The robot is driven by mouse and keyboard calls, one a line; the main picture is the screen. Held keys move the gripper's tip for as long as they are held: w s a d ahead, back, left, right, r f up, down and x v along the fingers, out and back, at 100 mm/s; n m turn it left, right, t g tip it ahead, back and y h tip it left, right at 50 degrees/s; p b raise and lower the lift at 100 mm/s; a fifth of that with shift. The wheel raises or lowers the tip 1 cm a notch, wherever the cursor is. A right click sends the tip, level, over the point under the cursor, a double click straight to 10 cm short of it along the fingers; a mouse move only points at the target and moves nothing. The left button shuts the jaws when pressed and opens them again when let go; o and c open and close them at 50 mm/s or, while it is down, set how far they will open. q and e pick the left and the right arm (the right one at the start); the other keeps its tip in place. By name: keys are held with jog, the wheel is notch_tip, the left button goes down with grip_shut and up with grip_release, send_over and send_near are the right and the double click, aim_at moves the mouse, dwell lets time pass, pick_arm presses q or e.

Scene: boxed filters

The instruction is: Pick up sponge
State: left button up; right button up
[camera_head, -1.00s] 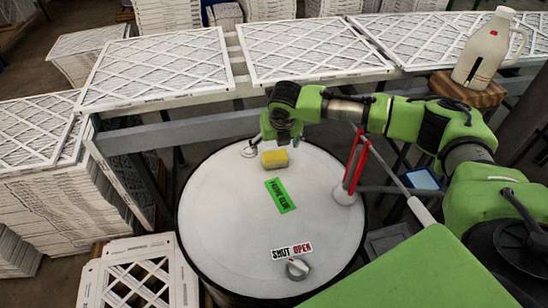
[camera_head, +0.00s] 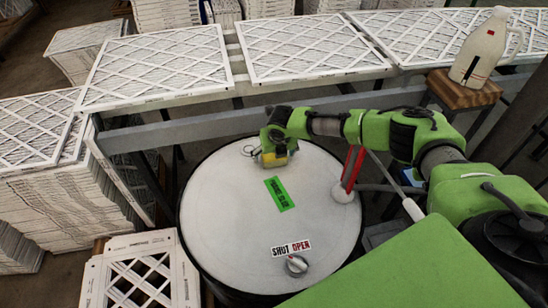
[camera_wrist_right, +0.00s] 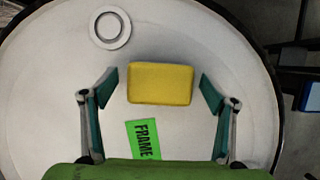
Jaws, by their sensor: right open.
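The yellow sponge (camera_wrist_right: 160,83) lies flat on the white round drum top (camera_head: 230,230). In the right wrist view it sits between the two open fingers of my right gripper (camera_wrist_right: 157,92), with a gap on each side. In the head view the sponge (camera_head: 274,160) is near the drum's far edge, partly hidden by my right gripper (camera_head: 271,152), which is right above or around it. The gripper is open and holds nothing. My left gripper is not in view.
A green label (camera_head: 279,194), a SHUT/OPEN knob (camera_head: 297,265) and a red handle (camera_head: 352,167) are on the drum. White filters (camera_head: 305,48) lie on a rack behind it. A white jug (camera_head: 485,45) stands on a wooden block (camera_head: 465,93) at the far right.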

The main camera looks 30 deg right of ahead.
jog(key=c, duration=1)
jog(key=shift+r, duration=0.1)
jog(key=shift+r+b, duration=0.55)
jog(key=shift+w+r+b, duration=0.1)
jog(key=shift+r+b, duration=0.4)
jog(key=shift+r, duration=0.05)
jog(key=s+a+r+b, duration=0.1)
jog(key=s+r, duration=0.2)
jog(key=s, duration=0.1)
jog(key=s+a+r+b, duration=0.1)
jog(key=s+r, duration=0.3)
jog(key=s, duration=0.1)
jog(key=s+a+r+b, duration=0.1)
jog(key=s+r, duration=0.2)
jog(key=s, duration=0.2)
jog(key=shift+a+r, duration=0.3)
jog(key=shift+r, duration=0.05)
